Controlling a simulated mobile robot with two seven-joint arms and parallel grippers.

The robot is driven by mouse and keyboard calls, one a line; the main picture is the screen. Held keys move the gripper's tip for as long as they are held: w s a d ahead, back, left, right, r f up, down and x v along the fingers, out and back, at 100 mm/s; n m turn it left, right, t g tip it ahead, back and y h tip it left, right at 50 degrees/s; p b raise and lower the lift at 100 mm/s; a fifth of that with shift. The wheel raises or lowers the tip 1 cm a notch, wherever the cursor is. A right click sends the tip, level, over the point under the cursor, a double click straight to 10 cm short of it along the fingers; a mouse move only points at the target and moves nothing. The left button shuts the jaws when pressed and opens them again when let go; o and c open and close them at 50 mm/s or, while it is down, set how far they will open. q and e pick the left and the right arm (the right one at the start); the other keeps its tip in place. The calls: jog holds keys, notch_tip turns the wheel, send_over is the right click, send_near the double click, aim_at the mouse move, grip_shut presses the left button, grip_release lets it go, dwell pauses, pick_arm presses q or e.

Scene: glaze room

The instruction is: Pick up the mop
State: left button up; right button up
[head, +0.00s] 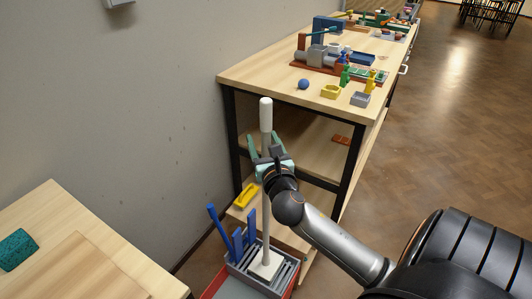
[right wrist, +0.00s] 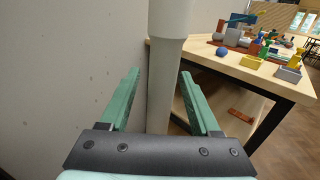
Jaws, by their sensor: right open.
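The mop (head: 266,190) stands upright, with a long white handle, a thicker grip at the top and a pale head at the bottom. My right gripper (head: 266,155) is at the upper handle, below the thick grip. In the right wrist view the green fingers (right wrist: 160,85) are open, one on each side of the handle (right wrist: 160,95), with visible gaps. My left gripper is not in view.
A wooden workbench (head: 240,75) with small coloured items stands behind, with lower shelves and a yellow object (head: 246,195). Blue upright pieces (head: 239,243) stand in the rack beside the mop. The wall is close on the left. Another table (head: 70,215) is at the lower left. Open floor lies right.

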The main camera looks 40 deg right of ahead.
grip_shut()
dwell(0.5)
jog(key=shift+r, duration=0.1)
